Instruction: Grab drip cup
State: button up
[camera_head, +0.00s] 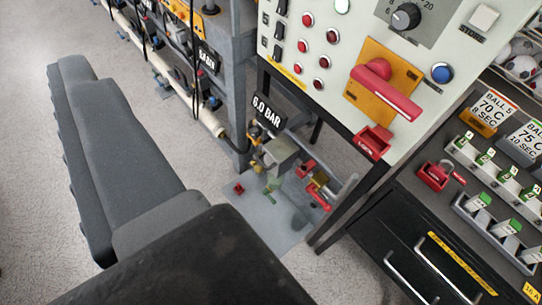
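My gripper (104,113) reaches from the bottom edge toward the upper left as long dark grey jaws with a toothed left edge. I see it side-on, and the gap between its jaws does not show. I cannot make out a drip cup for certain. A grey floor plate (256,226) carries a valve assembly (281,158) with a small green part (271,184) below it. A small red piece (239,188) lies at the plate's left side. All of these are to the right of my gripper and apart from it.
A control panel (331,66) with buttons and a red handle (386,93) stands upper right. A dark bench with drawers (426,262), a red lock box (433,176) and racks of small bottles (497,222) is at right. Pipes and a grey frame are behind. Speckled floor (25,190) is clear at left.

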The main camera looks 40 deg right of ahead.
jog(key=w+d+f+m+b, duration=0.1)
jog(key=w+f+m, duration=0.1)
jog(key=w+f, duration=0.85)
jog(key=w+f+m+h+b, duration=0.1)
jog(key=w+f+m, duration=0.1)
jog(key=w+f, duration=0.8)
jog(key=w+d+f+m+b, duration=0.15)
jog(key=w+f, duration=0.45)
jog(key=f, duration=0.9)
jog(key=w+d+f+m+g+h, duration=0.1)
jog(key=d+f, duration=0.1)
jog(key=f, duration=0.7)
jog(key=w+d+f+m+h, duration=0.1)
jog(key=w+f+m+h, duration=0.1)
jog(key=f, duration=0.6)
jog(key=m+g+h+b, duration=0.1)
jog(key=g+h+b, duration=0.4)
jog(key=h, duration=0.5)
send_near(297, 230)
jog(key=shift+t, duration=0.7)
jog(key=x, duration=0.4)
jog(key=shift+d+f+b, duration=0.1)
jog(key=shift+d+b, duration=0.2)
jog(key=shift+b, duration=0.1)
jog(key=shift+b+x, duration=1)
jog(key=shift+x, duration=1.85)
jog(key=c, duration=1)
